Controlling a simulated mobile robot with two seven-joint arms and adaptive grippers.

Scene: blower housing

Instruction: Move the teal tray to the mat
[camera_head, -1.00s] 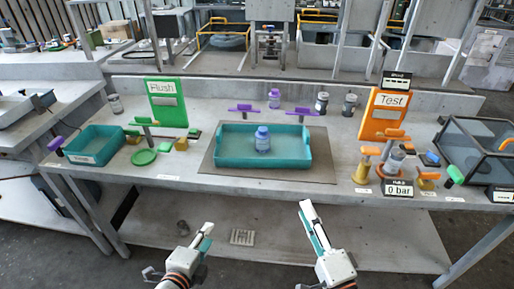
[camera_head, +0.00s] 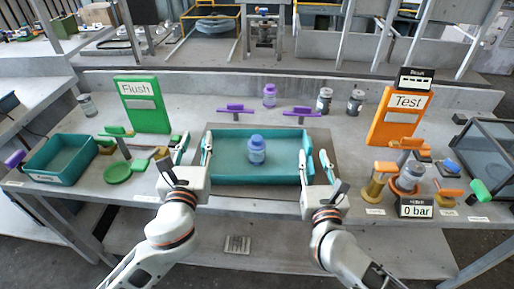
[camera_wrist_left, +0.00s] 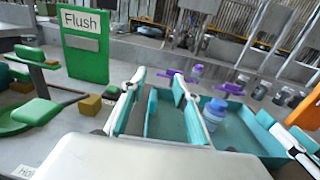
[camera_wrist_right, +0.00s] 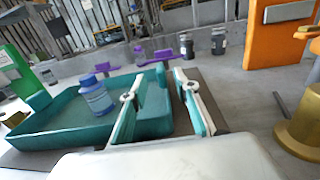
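A teal tray (camera_head: 275,178) sits on a grey mat (camera_head: 325,140) at the middle of the bench. A blue-violet bottle (camera_head: 257,150) stands upright inside it. My left gripper (camera_head: 195,146) is open at the tray's left end; its spread fingers also show in the left wrist view (camera_wrist_left: 159,77). My right gripper (camera_head: 316,150) is open at the right end. In the right wrist view (camera_wrist_right: 158,75) the tray's end wall shows between its fingers. I cannot tell whether any finger touches the tray. My grippers hide parts of the tray's ends.
Another teal tray (camera_head: 47,172) with a label stands at the left. A green Flush sign (camera_head: 146,117) and an orange Test sign (camera_head: 393,128) stand behind. Purple handles (camera_head: 235,109) are behind the mat. Orange-handled fittings and a 0 bar display (camera_head: 415,210) are at the right.

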